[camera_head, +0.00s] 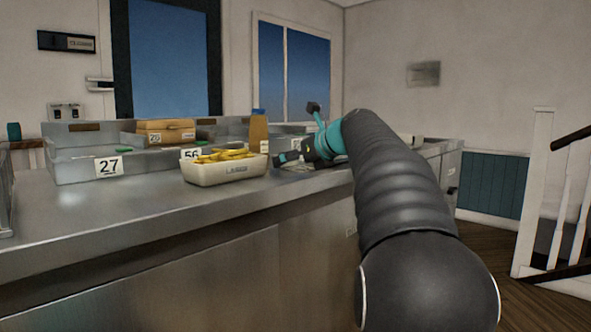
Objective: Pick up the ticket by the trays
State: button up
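My gripper (283,158) is at the end of my dark arm, low over the metal counter, just right of the fries tray. Its fingers are small and dark here, and I cannot tell whether they are open or shut, or whether anything is between them. No ticket can be made out clearly; the counter around the fingers is partly hidden by my gripper and arm. Grey trays stand along the back of the counter: one on the left (72,168) bears a "27" label (109,166), and a "56" label (191,154) shows behind the fries.
A cream tray (225,173) of yellow fries stands on the counter (130,215) left of my gripper. Behind are a wooden box (165,126) and an amber bottle (258,130). The counter's front left is clear. A white stair railing (535,190) stands at right.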

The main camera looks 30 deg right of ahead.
jog(key=shift+w, duration=0.1)
jog(key=c, duration=0.8)
jog(key=shift+c, duration=0.2)
